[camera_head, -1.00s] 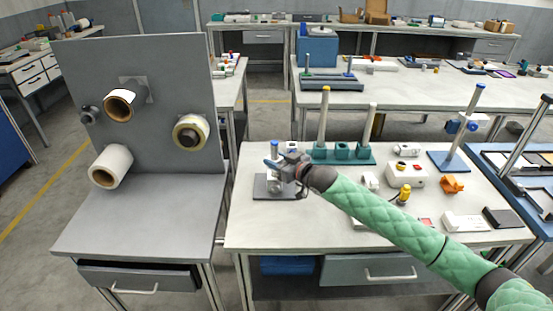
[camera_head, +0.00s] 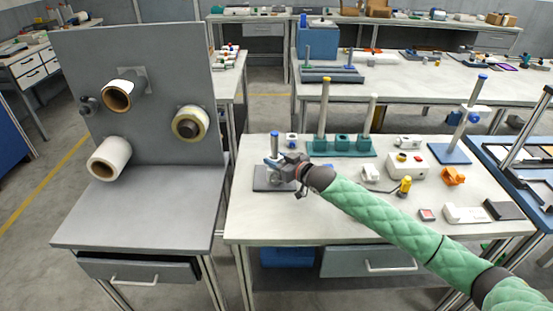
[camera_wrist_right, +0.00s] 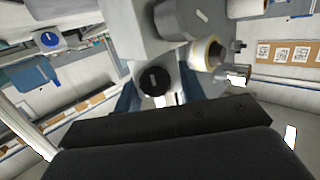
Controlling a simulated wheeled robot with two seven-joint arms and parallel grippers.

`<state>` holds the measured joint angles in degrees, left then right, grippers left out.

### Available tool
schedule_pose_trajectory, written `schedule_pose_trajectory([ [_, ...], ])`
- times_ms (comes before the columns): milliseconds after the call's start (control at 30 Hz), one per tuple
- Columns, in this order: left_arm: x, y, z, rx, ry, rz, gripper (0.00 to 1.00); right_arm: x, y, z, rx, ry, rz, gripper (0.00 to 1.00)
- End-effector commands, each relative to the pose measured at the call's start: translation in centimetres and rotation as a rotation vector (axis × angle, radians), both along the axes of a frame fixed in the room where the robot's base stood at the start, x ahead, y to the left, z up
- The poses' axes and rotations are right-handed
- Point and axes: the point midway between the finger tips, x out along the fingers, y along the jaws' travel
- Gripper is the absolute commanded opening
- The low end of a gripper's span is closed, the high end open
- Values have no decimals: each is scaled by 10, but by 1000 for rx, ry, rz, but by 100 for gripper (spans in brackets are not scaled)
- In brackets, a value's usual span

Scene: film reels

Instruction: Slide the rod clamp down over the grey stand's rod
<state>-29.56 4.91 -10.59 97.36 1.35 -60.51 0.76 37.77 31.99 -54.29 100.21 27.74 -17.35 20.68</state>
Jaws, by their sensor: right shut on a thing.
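The grey stand (camera_head: 262,184) is on the near left of the middle table. Its upright rod (camera_head: 275,148) has a blue top. My right gripper (camera_head: 279,165) is at this rod, low above the base, and is shut on the rod clamp. In the head view the gripper mostly hides the clamp, which appears to be around the rod below the blue top. In the right wrist view, a pale block with a round black knob (camera_wrist_right: 155,80) shows between the dark blue fingers. How far the clamp is from the base is hard to tell. My left gripper is out of view.
A grey board (camera_head: 150,60) with several reels stands to the left. A green stand (camera_head: 360,152) with tall rods is behind and to the right. A blue stand (camera_head: 452,154) is farther right. The table front near the grey stand is clear.

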Motion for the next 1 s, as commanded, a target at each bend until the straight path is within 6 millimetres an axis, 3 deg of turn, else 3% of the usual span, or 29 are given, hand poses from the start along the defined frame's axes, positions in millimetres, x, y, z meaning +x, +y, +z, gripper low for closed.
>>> schedule_pose_trajectory([
  [167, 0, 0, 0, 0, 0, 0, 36, -1, 0, -3, -2, 4, 0, 13],
  [200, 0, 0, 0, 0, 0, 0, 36, -1, 0, -3, -2, 4, 0, 46],
  [300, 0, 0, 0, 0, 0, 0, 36, -1, 0, -3, -2, 4, 0, 65],
  [667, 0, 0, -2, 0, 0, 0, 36, -3, -3, -3, -2, 3, -1, 65],
  [1000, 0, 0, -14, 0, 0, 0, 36, -36, -37, 2, -4, 3, -1, 65],
])
